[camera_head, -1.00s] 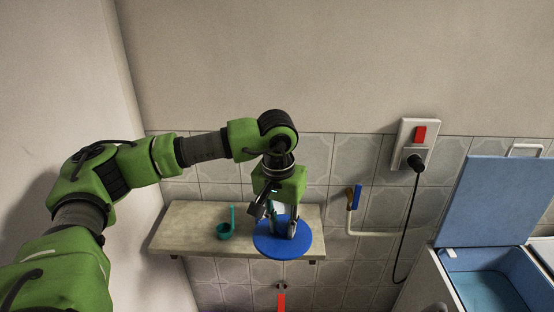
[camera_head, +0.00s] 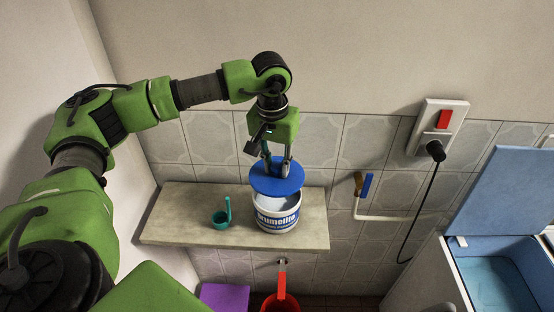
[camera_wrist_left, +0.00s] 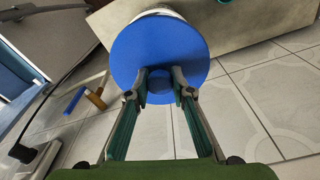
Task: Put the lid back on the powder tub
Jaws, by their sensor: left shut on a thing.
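The powder tub (camera_head: 277,219) is white with blue lettering and stands on a shelf in the head view. Its mouth partly shows below the lid. The round blue lid (camera_head: 277,182) is held above the tub and toward its back, apart from the rim in the head view. My left gripper (camera_head: 277,168) points down and is shut on the lid's central knob. The left wrist view shows the fingers on both sides of the knob (camera_wrist_left: 187,82), with the lid covering most of the tub. My right gripper is not in view.
A teal scoop (camera_head: 221,217) lies on the stone shelf (camera_head: 175,220), left of the tub. A tap with a blue handle (camera_head: 366,186), a plugged socket (camera_head: 440,127) and an open blue-lidded washing machine (camera_head: 505,195) are to the right.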

